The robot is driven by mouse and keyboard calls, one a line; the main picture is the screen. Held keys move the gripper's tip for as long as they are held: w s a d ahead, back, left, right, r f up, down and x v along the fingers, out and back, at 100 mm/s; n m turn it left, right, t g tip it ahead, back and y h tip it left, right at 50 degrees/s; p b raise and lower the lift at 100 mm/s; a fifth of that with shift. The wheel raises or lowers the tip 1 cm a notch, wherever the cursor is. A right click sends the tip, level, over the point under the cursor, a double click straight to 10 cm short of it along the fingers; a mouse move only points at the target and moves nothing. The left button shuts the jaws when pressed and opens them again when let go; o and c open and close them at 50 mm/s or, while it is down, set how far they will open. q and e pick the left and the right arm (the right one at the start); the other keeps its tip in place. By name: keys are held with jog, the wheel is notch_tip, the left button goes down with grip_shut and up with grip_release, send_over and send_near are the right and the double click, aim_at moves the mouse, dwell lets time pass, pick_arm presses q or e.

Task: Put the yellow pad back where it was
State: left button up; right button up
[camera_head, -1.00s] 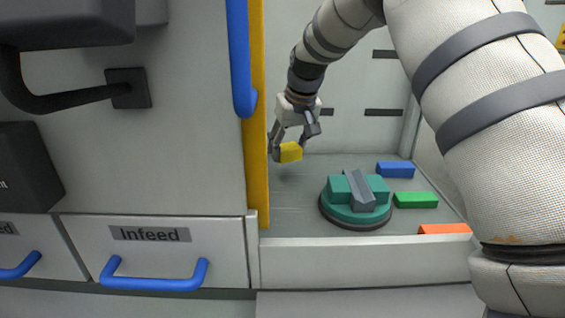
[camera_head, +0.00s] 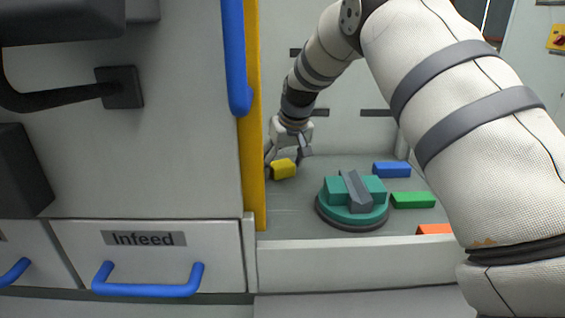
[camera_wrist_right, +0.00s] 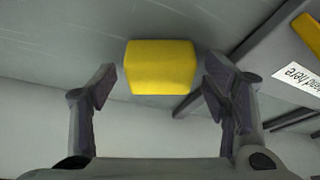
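The yellow pad (camera_head: 283,169) appears to rest on the grey floor of the open bay, at its left near the back. In the right wrist view the pad (camera_wrist_right: 160,67) lies ahead of and between the fingertips, with a gap on each side. My right gripper (camera_head: 287,154) is open, just above and behind the pad in the head view. Its spread fingers (camera_wrist_right: 160,90) also show in the wrist view. My left gripper is not in view.
A teal round fixture (camera_head: 352,203) with a grey bar stands mid-bay. Blue (camera_head: 392,169), green (camera_head: 413,200) and orange (camera_head: 434,229) blocks lie to its right. A yellow door edge (camera_head: 251,130) with a blue handle (camera_head: 236,60) borders the left.

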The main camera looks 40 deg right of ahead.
jog(key=shift+r, duration=0.15)
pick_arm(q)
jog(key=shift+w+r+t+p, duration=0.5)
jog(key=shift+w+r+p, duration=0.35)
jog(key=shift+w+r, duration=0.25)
pick_arm(e)
jog(key=v, duration=1.2)
